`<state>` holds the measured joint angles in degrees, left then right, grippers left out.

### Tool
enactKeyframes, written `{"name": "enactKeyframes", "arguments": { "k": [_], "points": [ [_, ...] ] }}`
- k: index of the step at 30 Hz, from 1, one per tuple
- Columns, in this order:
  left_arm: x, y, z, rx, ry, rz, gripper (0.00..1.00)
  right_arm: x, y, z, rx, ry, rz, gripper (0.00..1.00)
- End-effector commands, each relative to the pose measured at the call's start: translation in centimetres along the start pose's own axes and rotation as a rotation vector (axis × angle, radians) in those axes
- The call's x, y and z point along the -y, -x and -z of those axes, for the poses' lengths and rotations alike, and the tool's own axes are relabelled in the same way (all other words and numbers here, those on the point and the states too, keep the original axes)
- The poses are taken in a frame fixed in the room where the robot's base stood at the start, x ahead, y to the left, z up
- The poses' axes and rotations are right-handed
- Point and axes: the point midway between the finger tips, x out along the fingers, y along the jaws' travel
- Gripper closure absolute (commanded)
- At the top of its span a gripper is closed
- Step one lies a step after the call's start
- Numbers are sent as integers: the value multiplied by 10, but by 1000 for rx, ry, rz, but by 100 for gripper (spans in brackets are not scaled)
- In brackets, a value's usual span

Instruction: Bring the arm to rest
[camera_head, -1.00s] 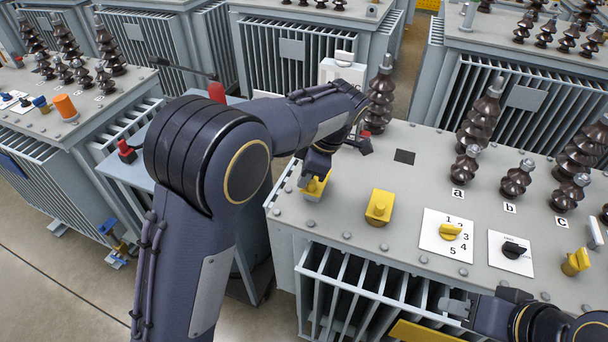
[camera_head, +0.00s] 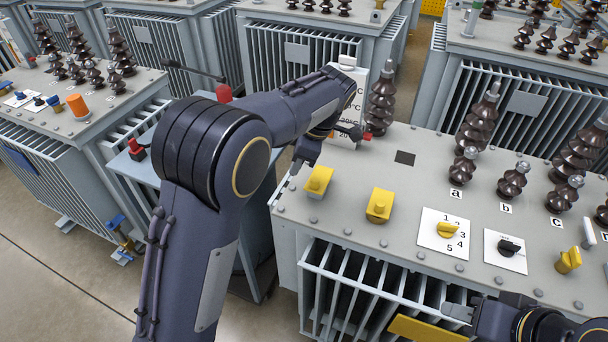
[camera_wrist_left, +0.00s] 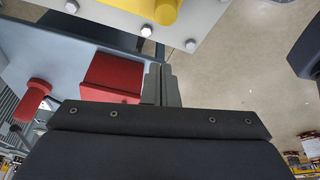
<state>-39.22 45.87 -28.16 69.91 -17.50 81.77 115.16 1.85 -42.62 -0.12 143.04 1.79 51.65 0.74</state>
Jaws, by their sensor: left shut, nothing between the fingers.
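My left gripper (camera_head: 297,168) hangs beside the left edge of the near grey transformer lid (camera_head: 345,232), left of a yellow block (camera_head: 318,181) and apart from it. In the left wrist view its two grey fingers (camera_wrist_left: 161,84) are together with nothing between them. My left arm reaches from the bottom left across the picture. My right gripper (camera_head: 458,310) is at the lower right, in front of the lid's front edge. Its fingers are too small to read.
On the lid stand a second yellow block (camera_head: 380,205), a numbered dial (camera_head: 443,235), a black knob (camera_head: 508,247) and several brown insulators (camera_head: 477,125). A blue-grey cabinet with a red block (camera_head: 136,148) stands left; its red part (camera_wrist_left: 112,75) shows close to the left fingers.

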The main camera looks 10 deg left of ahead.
Motion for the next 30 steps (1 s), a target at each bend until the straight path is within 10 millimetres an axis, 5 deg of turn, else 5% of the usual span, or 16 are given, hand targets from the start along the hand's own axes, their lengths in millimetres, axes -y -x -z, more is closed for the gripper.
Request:
{"name": "enactKeyframes", "arguments": {
  "k": [9,19,25,30],
  "points": [
    [-2,58,2,-5,3,4,100,2,4,2,1,0,0,64],
    [-1,69,8,11,-11,11,100,2,4,2,1,0,0,64],
    [26,55,65,207,-210,16,100,2,4,2,1,0,0,64],
    [84,41,115,431,-498,-119,100,2,4,2,1,0,0,64]
  ]
}}
